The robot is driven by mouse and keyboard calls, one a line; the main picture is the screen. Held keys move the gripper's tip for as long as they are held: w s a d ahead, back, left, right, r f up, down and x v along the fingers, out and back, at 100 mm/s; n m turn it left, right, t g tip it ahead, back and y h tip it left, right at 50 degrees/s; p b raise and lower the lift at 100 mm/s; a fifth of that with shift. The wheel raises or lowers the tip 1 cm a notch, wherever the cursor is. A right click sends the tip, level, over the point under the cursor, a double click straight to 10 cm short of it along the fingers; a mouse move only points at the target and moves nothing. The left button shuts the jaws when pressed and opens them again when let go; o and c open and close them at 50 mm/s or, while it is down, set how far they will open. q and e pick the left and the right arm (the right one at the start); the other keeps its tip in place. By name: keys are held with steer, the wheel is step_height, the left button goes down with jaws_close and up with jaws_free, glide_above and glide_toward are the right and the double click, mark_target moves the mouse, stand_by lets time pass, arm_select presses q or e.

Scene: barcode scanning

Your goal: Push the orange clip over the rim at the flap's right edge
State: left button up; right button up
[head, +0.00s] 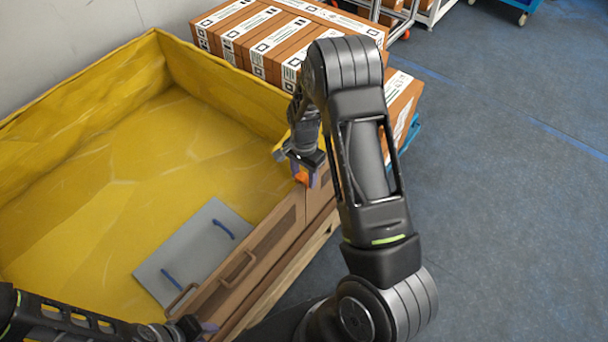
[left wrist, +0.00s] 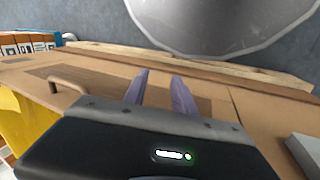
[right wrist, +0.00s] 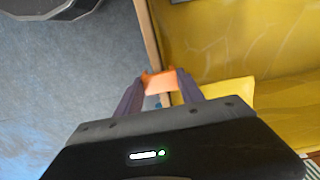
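The orange clip (head: 301,178) is at the rim on the right part of the cardboard flap (head: 262,250), at the box's near right side. My right gripper (head: 308,172) is shut on the clip. In the right wrist view the clip (right wrist: 158,82) sits between the purple fingers, in line with the cardboard rim (right wrist: 152,35). I cannot tell how far it sits over the rim. My left gripper (head: 208,328) is at the flap's near left end. In the left wrist view its fingers (left wrist: 160,85) are apart, with nothing between them, over the flap (left wrist: 215,90).
The large box has a yellow liner (head: 90,150) and holds a grey panel (head: 190,255) with blue handles. Brown handles (head: 238,268) stand on the flap. Striped cartons (head: 260,40) stand behind the box. The blue-grey floor (head: 510,200) at right is clear.

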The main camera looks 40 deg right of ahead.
mark_target(304, 178)
steer(key=o, duration=0.5)
step_height(304, 178, up, 8)
steer(key=shift+f, duration=0.1)
stand_by(0.4)
steer(key=shift+s+f, duration=0.1)
stand_by(0.7)
